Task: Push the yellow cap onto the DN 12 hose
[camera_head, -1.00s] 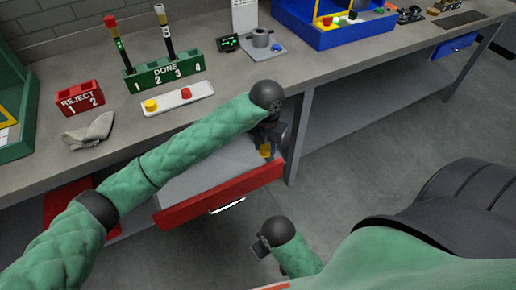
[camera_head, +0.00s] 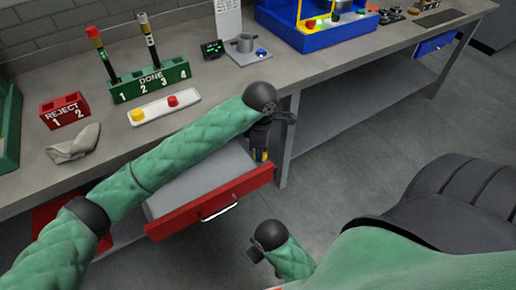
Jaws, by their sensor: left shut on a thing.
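My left gripper (camera_head: 261,147) is over the right end of the open drawer, below the bench edge. It is shut on a small dark thing with a yellow part (camera_head: 262,156), mostly hidden by the gripper; I cannot tell whether this is a cap on a hose. A yellow cap (camera_head: 138,116) sits on a white tray on the bench, next to a red cap (camera_head: 173,101). Two dark hoses stand upright in the green DONE rack, one with a red top (camera_head: 94,34), one with a pale top (camera_head: 146,26). My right gripper (camera_head: 254,256) is low, over the floor; its jaws are unclear.
The open red-fronted drawer (camera_head: 170,226) juts out under the bench. The red REJECT rack (camera_head: 65,111) and a grey cloth (camera_head: 74,143) lie left on the bench. A grey fixture (camera_head: 246,46) and a blue bin (camera_head: 312,37) stand farther right. The bench front there is clear.

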